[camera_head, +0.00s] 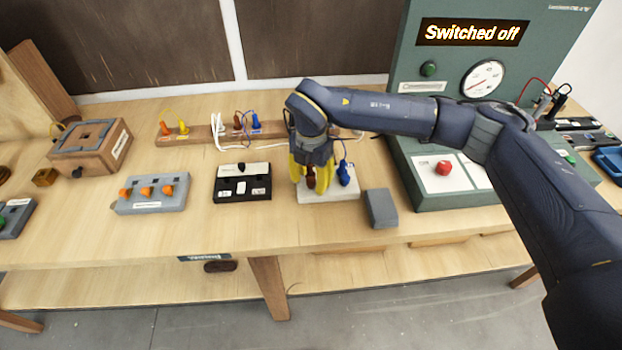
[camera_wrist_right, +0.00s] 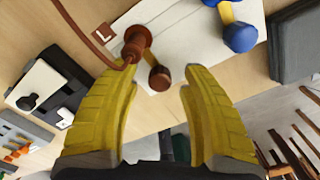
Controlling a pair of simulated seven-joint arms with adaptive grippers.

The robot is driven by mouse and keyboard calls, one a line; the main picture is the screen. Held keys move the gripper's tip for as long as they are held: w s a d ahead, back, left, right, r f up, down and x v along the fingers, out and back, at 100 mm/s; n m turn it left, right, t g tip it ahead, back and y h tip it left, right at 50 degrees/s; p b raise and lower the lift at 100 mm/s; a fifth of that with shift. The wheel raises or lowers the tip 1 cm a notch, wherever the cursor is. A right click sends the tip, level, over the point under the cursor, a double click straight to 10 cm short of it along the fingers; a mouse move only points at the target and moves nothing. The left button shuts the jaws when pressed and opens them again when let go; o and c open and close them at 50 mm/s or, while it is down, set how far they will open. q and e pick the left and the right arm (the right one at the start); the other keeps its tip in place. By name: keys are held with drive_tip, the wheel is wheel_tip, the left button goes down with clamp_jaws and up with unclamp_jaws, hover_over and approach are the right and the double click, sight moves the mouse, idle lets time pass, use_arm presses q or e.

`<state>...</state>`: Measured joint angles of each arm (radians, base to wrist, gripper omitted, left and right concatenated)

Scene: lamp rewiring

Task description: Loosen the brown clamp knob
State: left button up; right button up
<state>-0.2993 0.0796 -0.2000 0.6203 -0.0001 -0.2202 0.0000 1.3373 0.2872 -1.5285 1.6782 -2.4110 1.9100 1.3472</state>
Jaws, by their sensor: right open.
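The brown clamp knob (camera_wrist_right: 159,78) shows in the right wrist view at the end of a brown terminal post (camera_wrist_right: 136,42) with a brown wire, beside a tag marked L. In the head view the brown clamp (camera_head: 311,178) is partly hidden by my right gripper. The post stands on a white base plate (camera_head: 325,196), next to a blue clamp (camera_head: 344,174). My right gripper (camera_head: 312,186) is open, its yellow fingers pointing down at the brown clamp; in the wrist view (camera_wrist_right: 160,85) the knob lies between the fingertips, with no clear contact. My left gripper is out of view.
A grey block (camera_head: 381,208) stands just right of the base plate. A black switch box (camera_head: 242,182) is to its left, and a wooden terminal strip (camera_head: 200,133) lies behind. A green console (camera_head: 475,120) reading "Switched off" stands at the right.

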clamp_jaws()
idle(0.5)
drive_tip(key=n, duration=0.7)
drive_tip(key=shift+n, duration=0.3)
drive_tip(key=n, duration=0.4)
drive_tip(key=shift+s+n, duration=0.1)
drive_tip(key=shift+n, duration=1.8)
